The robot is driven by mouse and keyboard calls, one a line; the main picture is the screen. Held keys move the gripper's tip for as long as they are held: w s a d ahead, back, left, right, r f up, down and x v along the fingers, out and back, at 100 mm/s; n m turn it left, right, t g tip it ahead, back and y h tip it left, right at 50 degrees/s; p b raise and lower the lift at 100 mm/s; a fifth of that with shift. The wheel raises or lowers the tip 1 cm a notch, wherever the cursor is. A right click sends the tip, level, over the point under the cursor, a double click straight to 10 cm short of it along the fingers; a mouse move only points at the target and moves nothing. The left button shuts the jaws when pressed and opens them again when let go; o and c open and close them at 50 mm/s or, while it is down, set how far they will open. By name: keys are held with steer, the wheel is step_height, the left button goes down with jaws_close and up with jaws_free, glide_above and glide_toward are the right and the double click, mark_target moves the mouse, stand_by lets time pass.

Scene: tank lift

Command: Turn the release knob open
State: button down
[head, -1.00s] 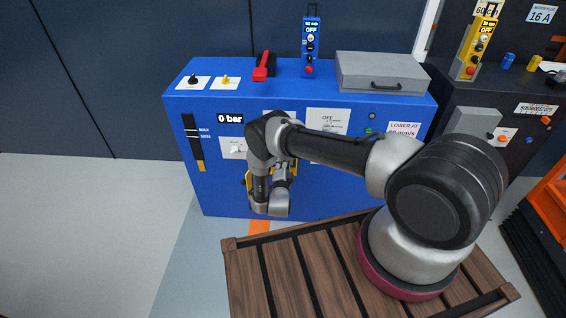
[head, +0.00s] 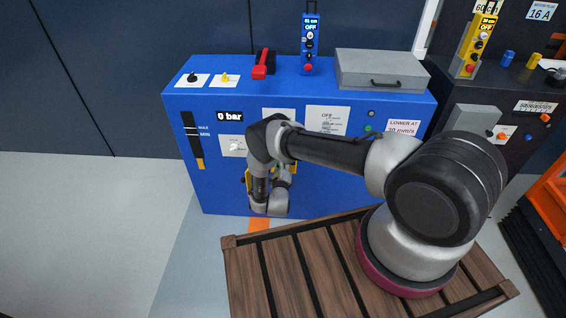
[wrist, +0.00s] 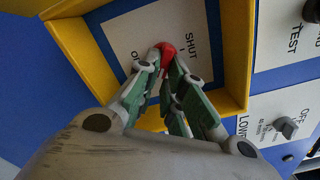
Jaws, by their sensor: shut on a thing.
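The release knob (wrist: 168,50) is a small red knob on a white plate (wrist: 190,22) marked "SHUT", with another word starting with "O" partly covered. A yellow box-like guard (wrist: 239,40) surrounds the plate. My gripper (wrist: 165,66) reaches into the guard in the wrist view, its fingertips closed on the knob from either side. The fingers hide part of the knob, and I cannot tell its exact turn. In the head view my arm hides the gripper and the knob; only bits of the yellow guard (head: 248,180) show low on the blue cabinet (head: 330,190).
The guard's walls stand close around my fingers. On the cabinet top are a red lever (head: 262,66), a blue pendant (head: 311,45) and a grey case (head: 380,68).

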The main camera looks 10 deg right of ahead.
steer(key=m, duration=0.4)
steer(key=shift+a+f+m, duration=0.2)
steer(key=shift+f+m, duration=0.05)
steer(key=shift+m, duration=0.05)
steer(key=m, duration=0.4)
steer(key=shift+w+a+f+m, duration=0.1)
steer(key=shift+a+f+m, duration=0.05)
steer(key=shift+a+m, duration=0.15)
steer(key=c, duration=1.5)
jaws_free()
steer(key=v, duration=0.7)
